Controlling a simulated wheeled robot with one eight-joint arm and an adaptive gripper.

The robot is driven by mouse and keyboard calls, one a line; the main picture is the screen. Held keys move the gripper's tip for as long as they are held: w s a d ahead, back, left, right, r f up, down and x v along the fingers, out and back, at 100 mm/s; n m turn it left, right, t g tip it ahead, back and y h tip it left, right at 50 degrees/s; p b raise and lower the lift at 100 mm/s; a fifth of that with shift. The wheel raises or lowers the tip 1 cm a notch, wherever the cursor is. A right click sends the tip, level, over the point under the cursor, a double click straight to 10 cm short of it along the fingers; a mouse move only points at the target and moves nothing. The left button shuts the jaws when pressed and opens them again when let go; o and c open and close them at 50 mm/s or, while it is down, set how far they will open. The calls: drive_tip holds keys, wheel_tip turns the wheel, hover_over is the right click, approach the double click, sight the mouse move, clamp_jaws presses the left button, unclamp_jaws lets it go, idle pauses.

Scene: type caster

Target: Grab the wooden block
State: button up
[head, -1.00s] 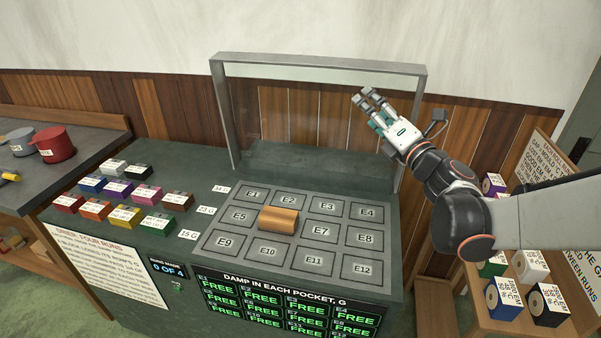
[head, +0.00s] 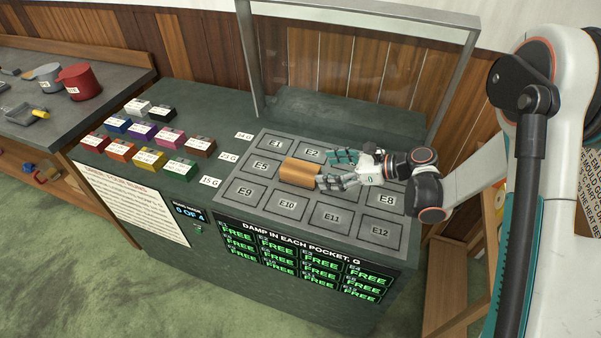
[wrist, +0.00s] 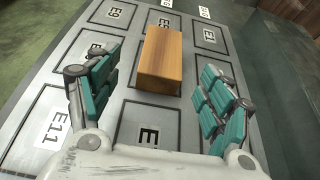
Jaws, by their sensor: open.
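In the wrist view the wooden block (wrist: 161,58) lies ahead, in line with the gap between the two teal-padded fingers (wrist: 158,92). The fingertips come up to about its near end, one on either side. I see no clear contact. My gripper is open and holds nothing.
Several coloured labelled blocks (head: 145,152) stand left of the panel. A clear screen in a grey frame (head: 245,60) rises behind it, with one post near my arm. A red pot (head: 80,82) sits on the left bench. The front panel pockets are empty.

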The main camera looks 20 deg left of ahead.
sight(301, 168)
drive_tip(key=b+x, duration=0.1)
drive_tip(key=x, duration=0.5)
drive_tip(key=b+x, duration=0.1)
drive_tip(key=x, duration=0.2)
drive_tip(key=shift+w+a+r+b, duration=0.15)
drive_tip(key=shift+w+a+b, duration=0.05)
drive_tip(key=shift+a+b, duration=0.15)
drive_tip(key=shift+c, duration=0.5)
drive_tip(key=c, duration=1.2)
